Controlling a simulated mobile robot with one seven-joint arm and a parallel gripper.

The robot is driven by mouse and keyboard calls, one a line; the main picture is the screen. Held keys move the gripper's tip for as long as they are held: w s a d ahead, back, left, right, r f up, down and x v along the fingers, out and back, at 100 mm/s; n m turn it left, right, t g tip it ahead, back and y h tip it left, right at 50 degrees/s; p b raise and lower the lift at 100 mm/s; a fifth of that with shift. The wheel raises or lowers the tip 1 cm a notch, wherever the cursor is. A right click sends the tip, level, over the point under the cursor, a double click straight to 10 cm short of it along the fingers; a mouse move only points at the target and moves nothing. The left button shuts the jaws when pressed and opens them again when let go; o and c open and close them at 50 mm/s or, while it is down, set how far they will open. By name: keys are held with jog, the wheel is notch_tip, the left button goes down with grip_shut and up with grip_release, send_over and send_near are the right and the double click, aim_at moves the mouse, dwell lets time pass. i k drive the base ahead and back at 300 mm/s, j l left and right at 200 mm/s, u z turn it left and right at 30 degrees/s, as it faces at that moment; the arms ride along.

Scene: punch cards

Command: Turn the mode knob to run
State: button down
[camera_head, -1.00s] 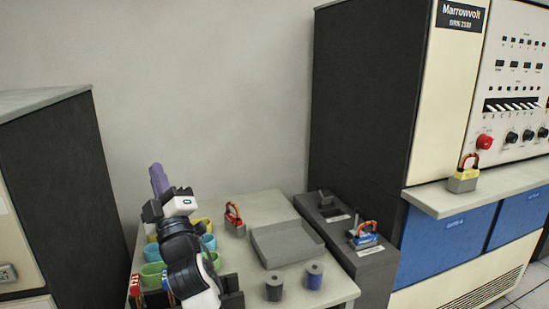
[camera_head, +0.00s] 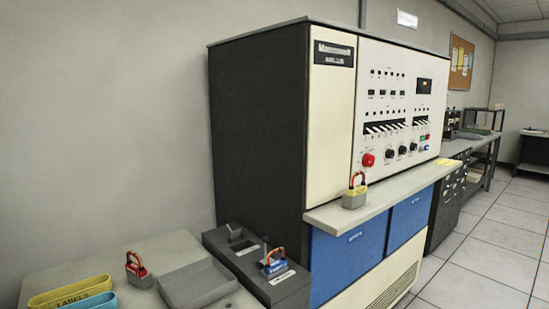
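The control panel (camera_head: 396,82) is on the front of the large cream and dark cabinet in the middle of the view. A row of black round knobs (camera_head: 401,150) sits low on it, right of a larger red knob or button (camera_head: 368,160). Which black knob is the mode knob, and where it points, is too small to tell. My gripper is out of view.
A yellow padlock (camera_head: 354,192) stands on the shelf (camera_head: 385,195) below the panel. At lower left, a table holds a grey tray (camera_head: 198,283), a red padlock (camera_head: 138,270) and labelled bins (camera_head: 70,291). A blue padlock (camera_head: 273,263) sits on a dark box. Tiled floor (camera_head: 480,250) is clear at right.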

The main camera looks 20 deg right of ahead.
aim_at(368, 160)
jog(key=z, duration=1.35)
jog(key=i+j+z, duration=0.1)
jog(key=i, duration=0.25)
jog(key=i+j+z, duration=0.1)
jog(key=i, duration=0.3)
jog(key=i+j+z, duration=0.1)
jog(key=i, duration=0.25)
